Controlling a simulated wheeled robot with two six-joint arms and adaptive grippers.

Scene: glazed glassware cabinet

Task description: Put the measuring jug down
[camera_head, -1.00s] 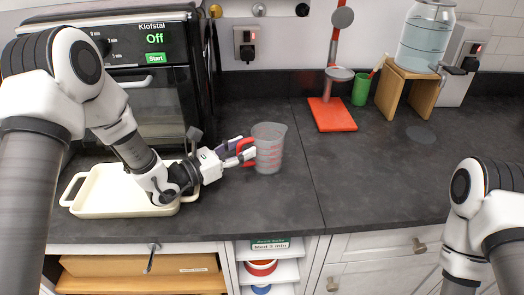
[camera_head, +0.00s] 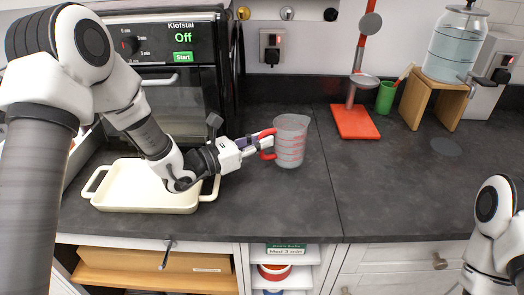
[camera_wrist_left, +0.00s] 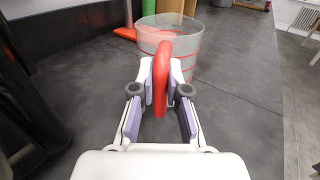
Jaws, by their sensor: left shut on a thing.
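The measuring jug (camera_head: 291,142) is clear plastic with red markings and a red handle (camera_head: 267,144). It is upright, over the dark countertop (camera_head: 290,205), to the right of the cream dish. My left gripper (camera_head: 266,145) is shut on the jug's handle from the left. In the left wrist view the red handle (camera_wrist_left: 163,75) stands between the two fingers, with the jug's body (camera_wrist_left: 185,40) just beyond. I cannot tell whether the jug's base touches the counter. Only part of my right arm shows at the right edge; its gripper is out of view.
The cream dish (camera_head: 100,197) lies under my left forearm, before the black oven (camera_head: 150,75). A red stand base (camera_head: 355,122), a green cup (camera_head: 386,97) and a wooden stand (camera_head: 418,98) bearing a glass dispenser (camera_head: 456,45) are at the back. Counter right of the jug is clear.

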